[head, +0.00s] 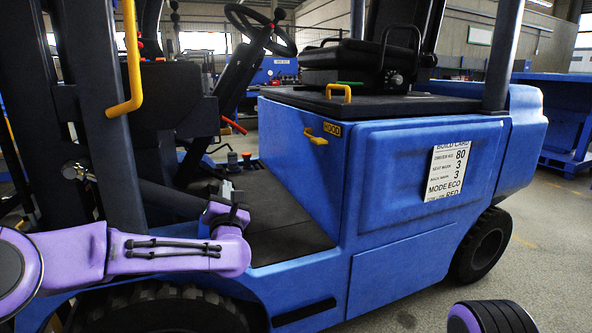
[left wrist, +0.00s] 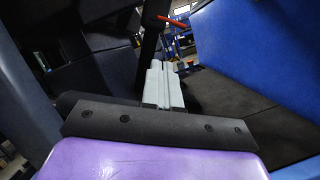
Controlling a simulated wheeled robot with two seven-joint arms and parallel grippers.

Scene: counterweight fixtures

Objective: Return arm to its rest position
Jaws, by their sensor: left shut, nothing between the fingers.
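My left arm (head: 160,252), purple with black cables, comes in from the left and reaches across the front of the blue forklift. My left gripper (head: 226,188) is at the open footwell, above the dark floor mat (head: 285,222) and below the steering wheel. Its pale grey fingers, also in the left wrist view (left wrist: 166,85), are together with nothing between them. They appear apart from the forklift's parts. My right gripper is not in view.
The blue forklift body (head: 400,190) carries a build card (head: 446,172), a yellow HOOD latch (head: 316,138) and a seat (head: 345,62). A yellow grab handle (head: 130,60), dark post and steering wheel (head: 260,30) stand near my left arm. Floor is clear at right.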

